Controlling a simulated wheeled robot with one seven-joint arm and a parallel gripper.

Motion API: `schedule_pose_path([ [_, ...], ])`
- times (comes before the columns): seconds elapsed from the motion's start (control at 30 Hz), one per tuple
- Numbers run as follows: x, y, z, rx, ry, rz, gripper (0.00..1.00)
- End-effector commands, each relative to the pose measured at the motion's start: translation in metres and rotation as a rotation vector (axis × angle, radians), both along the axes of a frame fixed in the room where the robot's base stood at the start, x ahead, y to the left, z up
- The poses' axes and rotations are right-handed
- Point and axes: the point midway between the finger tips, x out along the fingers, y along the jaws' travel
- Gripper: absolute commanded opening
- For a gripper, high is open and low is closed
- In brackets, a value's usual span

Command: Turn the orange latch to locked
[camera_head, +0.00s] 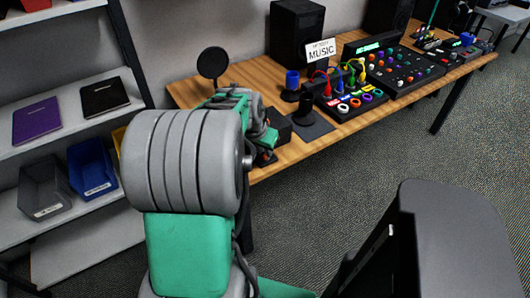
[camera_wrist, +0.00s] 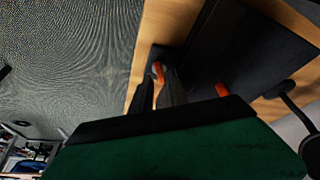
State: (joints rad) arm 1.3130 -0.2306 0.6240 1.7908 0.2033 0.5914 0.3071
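In the wrist view, a small orange latch piece (camera_wrist: 158,72) sits on a small dark base near the wooden table's edge. My gripper (camera_wrist: 159,80) points at it, with its two dark fingers apart and the orange piece showing between their tips. I cannot tell whether the fingers touch it. A second orange piece (camera_wrist: 222,90) shows against a larger dark box (camera_wrist: 215,45), its lower part hidden by my gripper's body. In the head view, my arm hides most of the gripper and the latch area at the table's near left end.
The wooden table (camera_head: 275,75) holds a dark box (camera_head: 278,125), a blue cup (camera_head: 292,80), a cable panel (camera_head: 350,105) and a mixer (camera_head: 395,70) to the right. A round black disc (camera_head: 212,63) stands behind my arm. Shelves with bins (camera_head: 92,168) are at left.

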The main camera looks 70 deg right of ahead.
Motion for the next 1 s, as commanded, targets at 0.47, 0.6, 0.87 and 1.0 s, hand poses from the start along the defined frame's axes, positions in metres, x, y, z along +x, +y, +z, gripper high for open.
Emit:
schedule_pose_path([
  [0.47, -0.001, -0.008, -0.018, 0.0, -0.001, 0.001, 0.15],
  [0.6, -0.001, -0.008, -0.018, 0.0, -0.001, 0.001, 0.04],
  [0.87, -0.001, -0.007, -0.018, 0.0, 0.0, 0.002, 0.0],
  [1.0, -0.001, -0.007, -0.018, 0.0, 0.0, 0.002, 0.0],
])
